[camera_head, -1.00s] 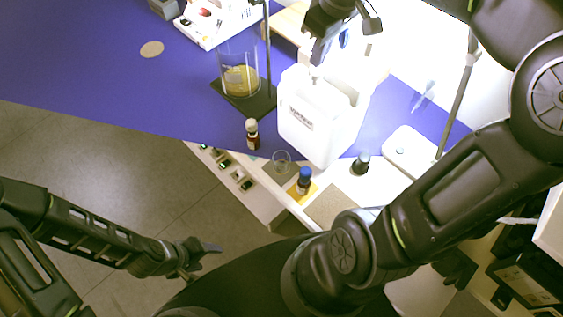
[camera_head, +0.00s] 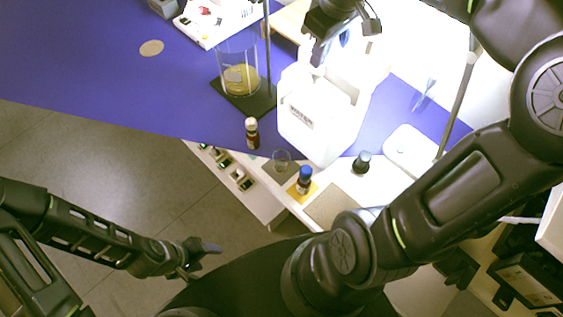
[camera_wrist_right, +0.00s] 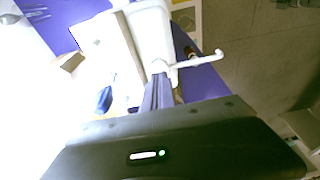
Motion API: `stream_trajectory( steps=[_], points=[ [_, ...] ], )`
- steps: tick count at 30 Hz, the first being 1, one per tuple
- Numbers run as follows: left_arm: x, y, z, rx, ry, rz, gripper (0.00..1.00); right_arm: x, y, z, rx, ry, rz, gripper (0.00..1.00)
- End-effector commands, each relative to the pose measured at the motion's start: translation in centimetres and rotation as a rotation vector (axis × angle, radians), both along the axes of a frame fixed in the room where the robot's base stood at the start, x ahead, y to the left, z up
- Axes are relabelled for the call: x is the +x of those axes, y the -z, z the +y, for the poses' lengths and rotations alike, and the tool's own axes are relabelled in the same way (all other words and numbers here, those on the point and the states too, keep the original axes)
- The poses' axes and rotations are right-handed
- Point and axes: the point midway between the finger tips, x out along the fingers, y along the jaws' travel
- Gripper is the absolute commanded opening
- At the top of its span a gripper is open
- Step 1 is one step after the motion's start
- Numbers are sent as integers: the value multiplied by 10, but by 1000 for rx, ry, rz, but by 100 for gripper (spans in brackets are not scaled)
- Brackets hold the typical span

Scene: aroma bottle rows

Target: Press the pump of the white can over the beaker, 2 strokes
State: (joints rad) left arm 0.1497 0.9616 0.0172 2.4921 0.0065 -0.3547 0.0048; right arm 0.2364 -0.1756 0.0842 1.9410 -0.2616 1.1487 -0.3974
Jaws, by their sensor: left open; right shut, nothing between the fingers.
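The white can (camera_head: 318,125), a square white jug with a small label, stands at the table's front edge. Its white pump spout (camera_wrist_right: 198,61) shows in the right wrist view, pointing right. The glass beaker (camera_head: 239,70) with yellowish liquid stands left of the can on a dark stand base. My right gripper (camera_head: 319,58) is shut and empty, directly over the can's top. In the right wrist view its fingers (camera_wrist_right: 159,92) are at the pump head; whether they touch it I cannot tell. My left gripper (camera_head: 207,252) is open and empty, low over the floor, away from the table.
A red-brown bottle (camera_head: 252,134), a blue-capped bottle (camera_head: 304,181) and a dark-capped bottle (camera_head: 361,163) stand near the can. A thin stand rod (camera_head: 267,45) rises beside the beaker. A cork disc (camera_head: 151,48) lies on the blue tabletop, which is clear at left.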

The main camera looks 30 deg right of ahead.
Motion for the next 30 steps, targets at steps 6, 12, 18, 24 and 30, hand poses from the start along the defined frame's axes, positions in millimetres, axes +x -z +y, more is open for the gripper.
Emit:
stream_trajectory(
  steps=[6,12,18,24,30],
  points=[
    [0,8,0,0,0,0,59,0,10,0,0,0,0,0],
    [0,13,0,0,0,0,59,0,17,0,0,0,1,0],
    [0,18,0,0,0,0,59,0,23,0,1,0,1,0],
    [0,17,0,0,0,0,59,0,22,0,1,0,3,0],
    [0,10,0,0,0,0,59,-1,15,0,1,0,4,0]
  ],
)
